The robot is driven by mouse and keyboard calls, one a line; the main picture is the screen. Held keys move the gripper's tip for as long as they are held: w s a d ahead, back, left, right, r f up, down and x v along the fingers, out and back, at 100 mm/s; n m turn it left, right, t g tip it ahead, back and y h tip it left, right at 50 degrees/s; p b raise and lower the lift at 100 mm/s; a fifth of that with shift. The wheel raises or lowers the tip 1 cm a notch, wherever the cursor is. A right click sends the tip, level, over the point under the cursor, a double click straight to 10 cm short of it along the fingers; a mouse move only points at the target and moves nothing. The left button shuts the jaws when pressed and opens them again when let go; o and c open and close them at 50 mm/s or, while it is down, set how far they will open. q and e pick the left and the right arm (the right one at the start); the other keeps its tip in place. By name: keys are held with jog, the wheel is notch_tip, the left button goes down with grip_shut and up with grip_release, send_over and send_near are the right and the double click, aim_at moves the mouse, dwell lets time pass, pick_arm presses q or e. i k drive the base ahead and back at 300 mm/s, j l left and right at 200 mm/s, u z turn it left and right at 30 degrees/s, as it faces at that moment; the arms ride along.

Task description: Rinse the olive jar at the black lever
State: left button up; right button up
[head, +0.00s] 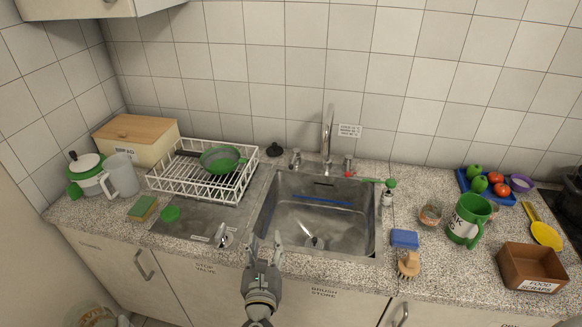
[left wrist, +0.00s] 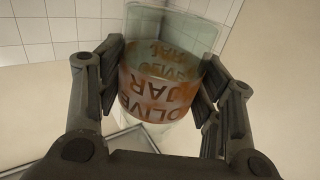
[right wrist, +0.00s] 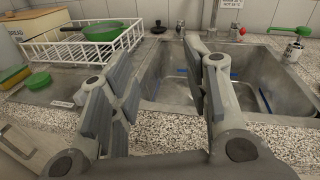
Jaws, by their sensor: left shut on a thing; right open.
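The olive jar (left wrist: 158,92) is a clear glass jar with an orange-brown "OLIVE JAR" label, seen close up in the left wrist view. My left gripper (left wrist: 162,78) is shut around its sides. A small valve (head: 295,158) stands left of the tap and a red-marked one (head: 348,164) right. I cannot tell the black lever for certain.
A white dish rack (head: 203,183) with a green pan stands left of the sink. A black knob-like item (head: 275,150) sits behind. A blue sponge (head: 405,238), wooden brush (head: 408,264), green jug (head: 468,219) and brown box (head: 531,267) are on the right. The basin is largely clear.

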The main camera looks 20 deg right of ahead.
aim_at(296, 152)
jog(key=i+l, duration=0.85)
